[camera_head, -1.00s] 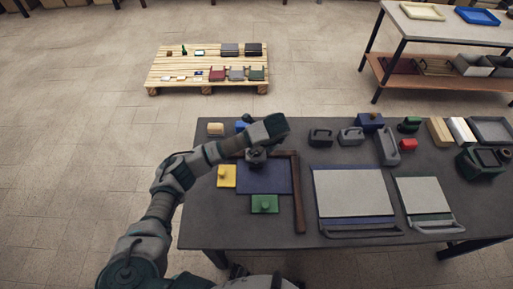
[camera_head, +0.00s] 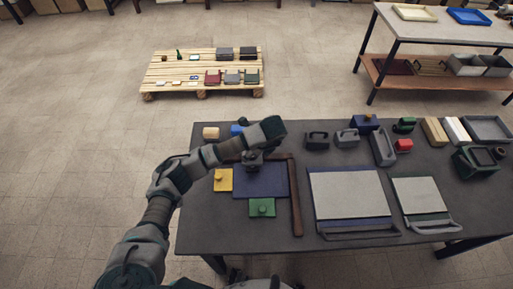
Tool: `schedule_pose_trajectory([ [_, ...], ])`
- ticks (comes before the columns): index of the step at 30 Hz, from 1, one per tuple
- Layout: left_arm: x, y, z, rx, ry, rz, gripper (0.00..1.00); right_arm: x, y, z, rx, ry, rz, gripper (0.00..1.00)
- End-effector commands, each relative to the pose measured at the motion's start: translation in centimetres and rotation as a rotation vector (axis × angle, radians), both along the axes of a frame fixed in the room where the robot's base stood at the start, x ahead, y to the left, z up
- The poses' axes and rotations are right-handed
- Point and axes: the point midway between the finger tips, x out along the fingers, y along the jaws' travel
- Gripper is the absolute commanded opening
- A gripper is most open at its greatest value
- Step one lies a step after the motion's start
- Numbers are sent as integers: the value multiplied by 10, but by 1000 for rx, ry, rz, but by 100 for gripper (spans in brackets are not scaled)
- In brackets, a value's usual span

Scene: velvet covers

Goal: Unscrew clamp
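A dark blue velvet square (camera_head: 262,182) lies on the table with a brown wooden frame bar (camera_head: 296,205) along its right side and another along its far side. A yellow block with a knob (camera_head: 223,180) sits at its left edge and a green block with a knob (camera_head: 262,207) at its near edge; these look like clamps. A blue piece (camera_head: 237,130) shows partly behind my arm. My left gripper (camera_head: 252,163) points down over the far part of the velvet; its fingers are too small and dark to read, and they hide what is beneath. My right gripper is out of view.
The dark table (camera_head: 205,230) also holds two pale panels (camera_head: 347,194) with handles, several grey handled blocks (camera_head: 382,148), a red block (camera_head: 403,145) and a grey tray (camera_head: 488,128). A wooden pallet (camera_head: 165,72) and a shelf (camera_head: 400,72) stand behind. The table's near left corner is clear.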

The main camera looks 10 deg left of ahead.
Motion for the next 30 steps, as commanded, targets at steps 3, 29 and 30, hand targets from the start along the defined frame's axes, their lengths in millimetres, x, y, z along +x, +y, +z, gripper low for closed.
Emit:
schedule_pose_trajectory([
  [3, -1, -5, 17, 2, -6, -2, 73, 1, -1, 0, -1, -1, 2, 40],
  [29, -19, -39, 105, 2, 1, 1, 73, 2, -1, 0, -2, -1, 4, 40],
  [30, -19, -39, 105, 2, 1, 1, 73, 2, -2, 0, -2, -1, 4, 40],
])
